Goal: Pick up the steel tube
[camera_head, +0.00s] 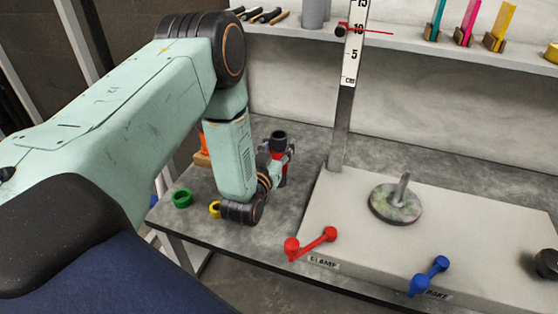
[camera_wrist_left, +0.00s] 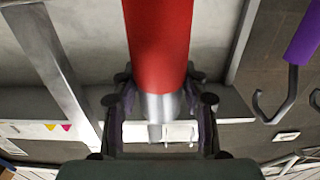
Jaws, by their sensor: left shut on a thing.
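My left gripper (camera_head: 272,160) hangs at the left part of the bench, largely covered by my own arm link. In the left wrist view the gripper (camera_wrist_left: 160,110) is shut on the steel tube (camera_wrist_left: 160,106), with one finger at each side. The tube has a wide red section (camera_wrist_left: 158,45) close to the camera and a bare silver section between the fingers. In the head view the tube (camera_head: 284,174) is small and partly hidden, with red beside the fingers. I cannot tell whether its lower end touches the bench. My right gripper is not in view.
A pale machine base (camera_head: 345,220) carries a round plate with a pin (camera_head: 396,203), a red clamp lever (camera_head: 310,243) and a blue lever (camera_head: 428,276). A scale post (camera_head: 343,120) stands behind. Green (camera_head: 182,198) and yellow (camera_head: 215,209) rings lie near the left edge. A purple-handled hook (camera_wrist_left: 290,75) hangs right.

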